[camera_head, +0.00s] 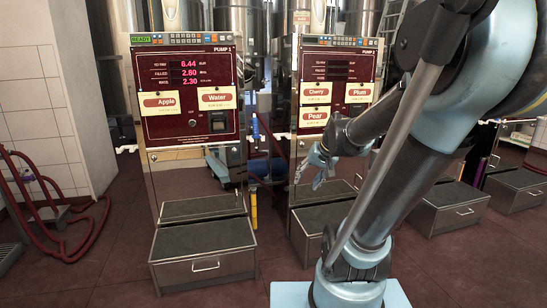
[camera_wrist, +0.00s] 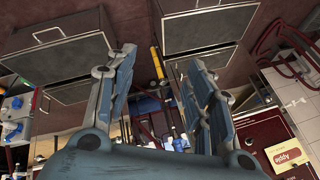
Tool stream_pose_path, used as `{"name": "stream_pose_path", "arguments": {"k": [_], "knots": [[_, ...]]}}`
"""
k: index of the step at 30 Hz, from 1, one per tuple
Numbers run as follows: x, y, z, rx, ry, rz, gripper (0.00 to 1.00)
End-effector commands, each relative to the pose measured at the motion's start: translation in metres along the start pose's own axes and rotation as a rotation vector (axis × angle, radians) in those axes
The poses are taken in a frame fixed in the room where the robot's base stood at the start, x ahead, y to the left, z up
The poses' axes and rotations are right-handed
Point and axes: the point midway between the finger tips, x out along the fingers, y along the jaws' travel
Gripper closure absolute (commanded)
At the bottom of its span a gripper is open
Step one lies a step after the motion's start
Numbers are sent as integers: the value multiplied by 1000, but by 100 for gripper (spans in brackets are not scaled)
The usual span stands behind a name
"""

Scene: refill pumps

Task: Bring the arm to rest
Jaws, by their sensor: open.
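My gripper (camera_head: 318,166) hangs in front of the second pump, left of my raised arm, and points downward. In the wrist view its two blue-grey fingers (camera_wrist: 158,62) stand wide apart with nothing between them. Pump 1 (camera_head: 190,125) is at the left, with a lit red display (camera_head: 189,74) reading 6.44, 2.80 and 2.30, and a green READY sign. Its labels read Apple (camera_head: 160,104) and Water (camera_head: 217,98). The second pump (camera_head: 335,65) has a dark display and labels Cherry (camera_head: 316,93), Plum (camera_head: 359,92) and Pear (camera_head: 314,117).
Steel step boxes with handles stand before the pumps, one at the left (camera_head: 203,272) and another at the right (camera_head: 450,216). A red hose (camera_head: 68,236) lies by the tiled wall at the far left. A yellow post (camera_head: 254,211) stands between the pumps. Open floor (camera_head: 110,240) shows at the left.

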Motion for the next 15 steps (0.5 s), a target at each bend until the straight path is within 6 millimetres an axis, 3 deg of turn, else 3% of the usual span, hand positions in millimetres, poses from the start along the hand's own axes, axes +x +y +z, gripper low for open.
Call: {"name": "stream_pose_path", "arguments": {"k": [3,15], "knots": [[-6,14,37,-31,-44,57,52],[-22,69,143,-115,-182,253,52]]}}
